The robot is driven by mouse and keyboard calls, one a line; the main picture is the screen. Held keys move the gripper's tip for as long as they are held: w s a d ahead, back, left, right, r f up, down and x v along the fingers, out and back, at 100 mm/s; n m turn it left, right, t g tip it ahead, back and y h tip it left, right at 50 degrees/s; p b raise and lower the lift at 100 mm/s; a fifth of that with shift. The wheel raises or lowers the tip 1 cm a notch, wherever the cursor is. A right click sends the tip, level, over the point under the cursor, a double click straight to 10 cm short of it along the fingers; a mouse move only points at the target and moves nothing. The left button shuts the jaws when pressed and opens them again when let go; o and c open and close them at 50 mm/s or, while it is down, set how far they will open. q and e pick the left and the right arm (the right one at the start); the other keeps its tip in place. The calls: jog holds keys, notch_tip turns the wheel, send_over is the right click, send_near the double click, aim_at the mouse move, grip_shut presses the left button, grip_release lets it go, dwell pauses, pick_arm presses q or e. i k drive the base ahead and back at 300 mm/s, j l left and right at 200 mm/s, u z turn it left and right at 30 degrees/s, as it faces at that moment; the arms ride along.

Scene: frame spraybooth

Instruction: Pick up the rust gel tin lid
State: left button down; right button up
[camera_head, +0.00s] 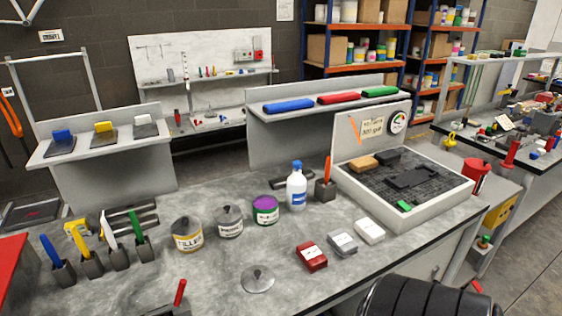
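A loose grey round lid (257,279) with a small knob lies flat near the front of the grey workbench. Behind it stand three tins in a row. The yellow-label filler tin (187,241) and the grey-label tin (229,226) each have a grey knobbed lid on top. The green-and-white tin (265,214) has no lid and shows purple inside. The labels are too small for me to tell which tin is rust gel.
A white spray bottle (297,187) stands right of the tins. Red (312,256), grey (342,244) and white (369,231) blocks lie right of the lid. A black ribbed shape (425,297) fills the lower right.

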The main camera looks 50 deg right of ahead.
aim_at(258, 279)
jog(key=z, duration=1.55)
jog(key=i+l+u, duration=0.1)
jog(key=u, duration=0.25)
jog(key=l+u, duration=0.35)
jog(key=i+l+u, duration=0.1)
jog(key=l+u, duration=0.15)
jog(key=u, duration=0.15)
